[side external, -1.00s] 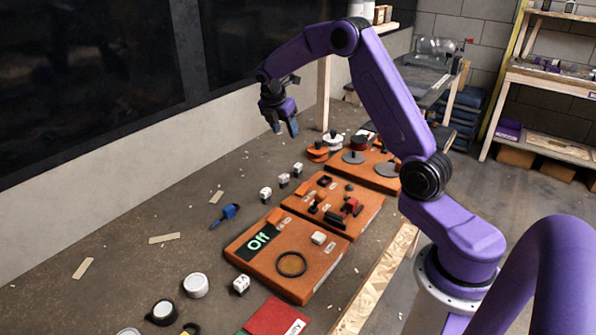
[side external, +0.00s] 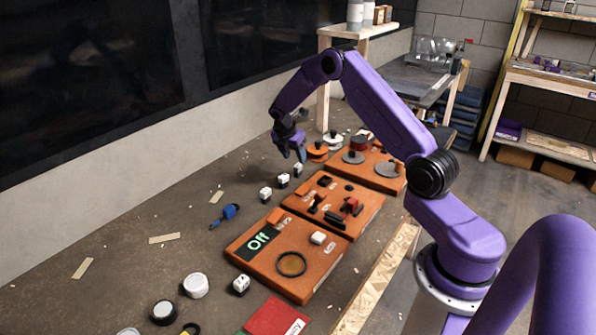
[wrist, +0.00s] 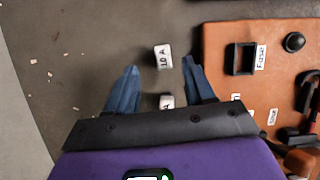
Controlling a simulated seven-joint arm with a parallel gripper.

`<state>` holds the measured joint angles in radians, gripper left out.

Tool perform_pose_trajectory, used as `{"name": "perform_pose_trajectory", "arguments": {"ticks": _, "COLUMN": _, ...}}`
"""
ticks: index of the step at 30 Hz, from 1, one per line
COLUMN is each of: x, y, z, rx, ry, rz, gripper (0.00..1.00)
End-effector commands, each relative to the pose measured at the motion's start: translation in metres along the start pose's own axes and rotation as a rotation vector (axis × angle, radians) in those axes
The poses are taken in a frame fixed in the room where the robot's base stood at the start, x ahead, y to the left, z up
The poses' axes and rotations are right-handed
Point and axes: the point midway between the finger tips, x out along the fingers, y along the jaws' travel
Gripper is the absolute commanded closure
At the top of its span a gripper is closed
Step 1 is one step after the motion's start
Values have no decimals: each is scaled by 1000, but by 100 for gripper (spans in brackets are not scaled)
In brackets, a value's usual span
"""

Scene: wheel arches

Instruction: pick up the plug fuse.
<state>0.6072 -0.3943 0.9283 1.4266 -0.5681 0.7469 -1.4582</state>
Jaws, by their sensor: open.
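Small white blocks with black marks, which look like plug fuses, stand in a row on the dark bench in the side view: a near one (side external: 265,194), a middle one (side external: 283,181) and a far one (side external: 297,170). My gripper (side external: 292,156) is open and empty, pointing down just above the far end of this row. A second white block (wrist: 167,101) lies nearer the palm, partly hidden by the gripper body. I cannot tell which block is meant.
An orange board (wrist: 222,85) lies right of the blocks, with a black square socket (wrist: 243,58) beside a label. Another orange board (side external: 245,275) shows "Off". The bench's left side is mostly clear.

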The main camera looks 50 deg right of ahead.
Motion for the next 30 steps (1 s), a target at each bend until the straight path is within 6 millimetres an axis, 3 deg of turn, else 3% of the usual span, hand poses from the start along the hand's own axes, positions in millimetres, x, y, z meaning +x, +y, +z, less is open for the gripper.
{"name": "perform_pose_trajectory", "arguments": {"ticks": 9, "x": 42, "y": -4, "z": -4, "rx": 1, "ry": 1, "rz": -3, "gripper": 47}}
{"name": "perform_pose_trajectory", "arguments": {"ticks": 19, "x": 48, "y": -4, "z": -4, "rx": 1, "ry": 1, "rz": -1, "gripper": 47}}
{"name": "perform_pose_trajectory", "arguments": {"ticks": 20, "x": 48, "y": -4, "z": -4, "rx": 1, "ry": 1, "rz": -1, "gripper": 50}}
{"name": "perform_pose_trajectory", "arguments": {"ticks": 24, "x": 48, "y": -4, "z": -4, "rx": 1, "ry": 1, "rz": -1, "gripper": 96}}
{"name": "perform_pose_trajectory", "arguments": {"ticks": 25, "x": 48, "y": -4, "z": -4, "rx": 1, "ry": 1, "rz": -1, "gripper": 100}}
{"name": "perform_pose_trajectory", "arguments": {"ticks": 30, "x": 48, "y": -4, "z": -4, "rx": 1, "ry": 1, "rz": -2, "gripper": 100}}
